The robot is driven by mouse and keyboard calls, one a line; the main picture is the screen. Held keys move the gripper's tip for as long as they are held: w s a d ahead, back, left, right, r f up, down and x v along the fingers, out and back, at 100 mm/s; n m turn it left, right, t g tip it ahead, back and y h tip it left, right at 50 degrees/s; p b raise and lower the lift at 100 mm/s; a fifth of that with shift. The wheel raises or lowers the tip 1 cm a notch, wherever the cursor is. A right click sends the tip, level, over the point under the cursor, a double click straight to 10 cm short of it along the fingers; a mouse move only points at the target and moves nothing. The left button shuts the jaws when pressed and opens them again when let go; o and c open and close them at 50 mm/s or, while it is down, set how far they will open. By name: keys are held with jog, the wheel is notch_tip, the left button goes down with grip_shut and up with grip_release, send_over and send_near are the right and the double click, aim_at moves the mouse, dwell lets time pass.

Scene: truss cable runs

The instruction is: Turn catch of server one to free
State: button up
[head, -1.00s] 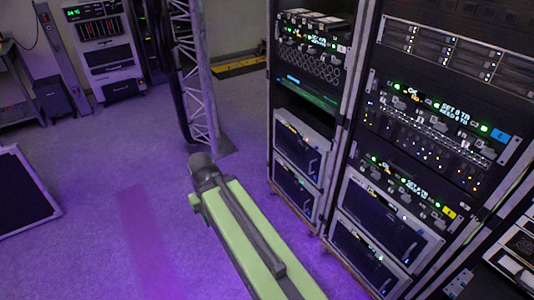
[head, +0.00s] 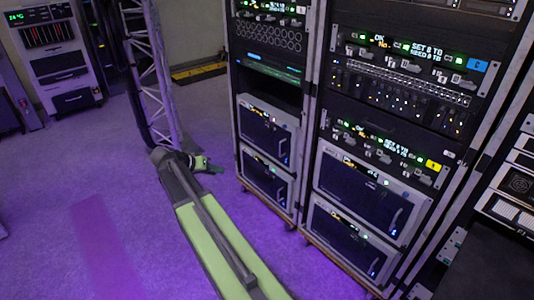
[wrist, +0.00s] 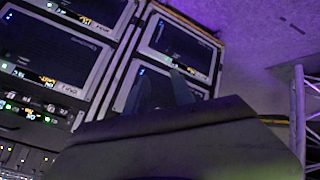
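Several dark-fronted server units with handles and small lights sit low in the racks, two in the left rack, an upper (head: 266,134) and a lower (head: 266,178), and two in the right rack, an upper (head: 370,188) and a lower (head: 348,243). Their labels are too small to read, so I cannot tell which is server one, nor make out its catch. My gripper (wrist: 164,92) shows two dark fingers apart with nothing between them. In the wrist view they point towards the unit fronts (wrist: 178,45), apparently without touching. In the head view my arm ends left of the left rack.
Panels with lit displays (head: 430,52) and cable rows sit higher in the right rack. A white lattice truss (head: 155,75) stands behind my arm. A wheeled cabinet (head: 60,65) stands at the far left. The purple-lit floor (head: 110,210) left of my arm is clear.

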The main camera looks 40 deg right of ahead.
jog(key=w+d+f+m+h+b, duration=0.2)
jog(key=d+b, duration=0.2)
jog(key=d, duration=0.1)
jog(key=w+d+f+m+h+b, duration=0.2)
jog(key=d+b, duration=0.1)
jog(key=d, duration=0.2)
jog(key=w+d+r+m+h+b, duration=0.1)
jog(key=d+m+h+b, duration=0.1)
jog(key=d, duration=1)
jog(key=w+d+r+m+g+h+b, duration=0.1)
jog(key=d+b, duration=0.3)
jog(key=d, duration=0.9)
jog(key=shift+d+r+m+h, duration=0.3)
jog(key=shift+r+m+h, duration=0.3)
jog(key=shift+r+h, duration=0.1)
jog(key=shift+w, duration=0.1)
grip_shut()
